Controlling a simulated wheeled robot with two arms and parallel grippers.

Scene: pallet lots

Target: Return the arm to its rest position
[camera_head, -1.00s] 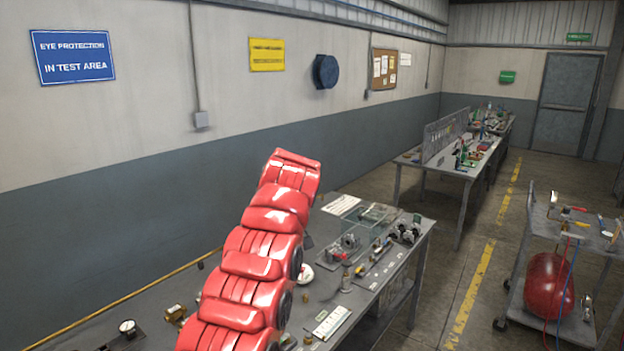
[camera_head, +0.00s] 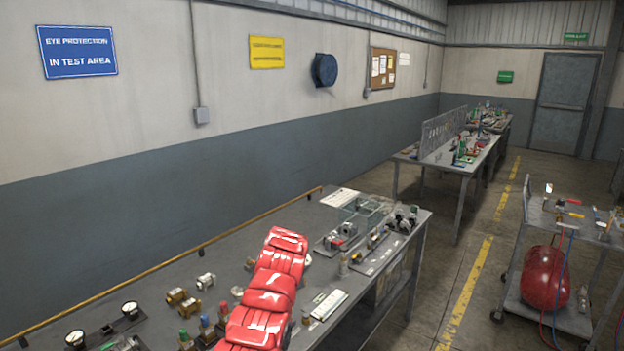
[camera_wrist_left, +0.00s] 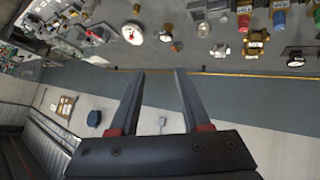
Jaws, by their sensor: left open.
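My left gripper (camera_wrist_left: 159,72) shows in the left wrist view with its two dark fingers apart and nothing between them. That view is upside down, with the bench top (camera_wrist_left: 75,55) along its upper part and the wall below. The fingers point toward the bench's rail and the wall, clear of the parts. In the head view, my red arm rises from the bottom middle in front of the bench (camera_head: 245,225). Its gripper cannot be made out there. My right gripper is in neither view.
Brass fittings (camera_head: 184,301), dial gauges (camera_head: 130,310) and valves stand on the bench around my arm. A yellow rail (camera_head: 200,245) runs along its back edge. A cart with a red tank (camera_head: 545,278) stands at right. The aisle between is free.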

